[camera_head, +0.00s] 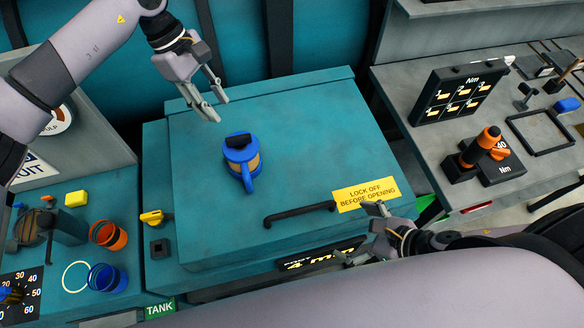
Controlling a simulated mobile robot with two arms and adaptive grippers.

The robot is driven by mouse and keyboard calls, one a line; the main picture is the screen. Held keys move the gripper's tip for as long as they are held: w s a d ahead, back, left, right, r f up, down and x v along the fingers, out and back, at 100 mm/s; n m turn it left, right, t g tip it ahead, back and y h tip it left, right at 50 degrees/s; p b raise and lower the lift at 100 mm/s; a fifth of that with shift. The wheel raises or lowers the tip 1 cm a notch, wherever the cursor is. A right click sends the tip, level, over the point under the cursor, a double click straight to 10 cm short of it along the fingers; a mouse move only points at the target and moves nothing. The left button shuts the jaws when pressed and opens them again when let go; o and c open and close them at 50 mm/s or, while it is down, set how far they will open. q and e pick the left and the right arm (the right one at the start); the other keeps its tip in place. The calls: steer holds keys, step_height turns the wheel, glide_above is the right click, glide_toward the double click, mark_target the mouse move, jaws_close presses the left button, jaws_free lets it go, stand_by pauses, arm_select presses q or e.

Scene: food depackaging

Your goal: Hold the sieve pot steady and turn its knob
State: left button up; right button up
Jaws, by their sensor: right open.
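The sieve pot (243,167) is a small blue pot with a tan band, standing on the teal lid. Its black knob (238,141) is on top, and its blue handle points toward the front. My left gripper (220,110) is behind and slightly left of the pot, above the lid, with its fingers apart and empty. It does not touch the pot. My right gripper (356,232) is near the front right edge of the lid, well away from the pot, open and empty.
A black bar handle (298,213) and a yellow "lock off" label (365,194) are at the lid's front. Orange (108,236) and blue (106,279) cups stand at the left. A right bench holds a torque display (459,93) and an orange-black tool (480,146). The lid around the pot is clear.

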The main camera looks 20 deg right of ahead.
steer(key=w+a+r+t, duration=0.1)
steer(key=w+a+r, duration=0.1)
steer(key=w+r, duration=0.15)
steer(key=t+y, duration=0.3)
glide_toward(240, 149)
steer(key=shift+m, duration=0.3)
steer(key=x, duration=0.4)
steer(key=f+x, duration=0.1)
steer(key=x, duration=0.3)
steer(key=d+x, duration=0.1)
steer(key=x, duration=0.3)
steer(key=shift+f, duration=0.3)
steer(key=shift+c, duration=0.2)
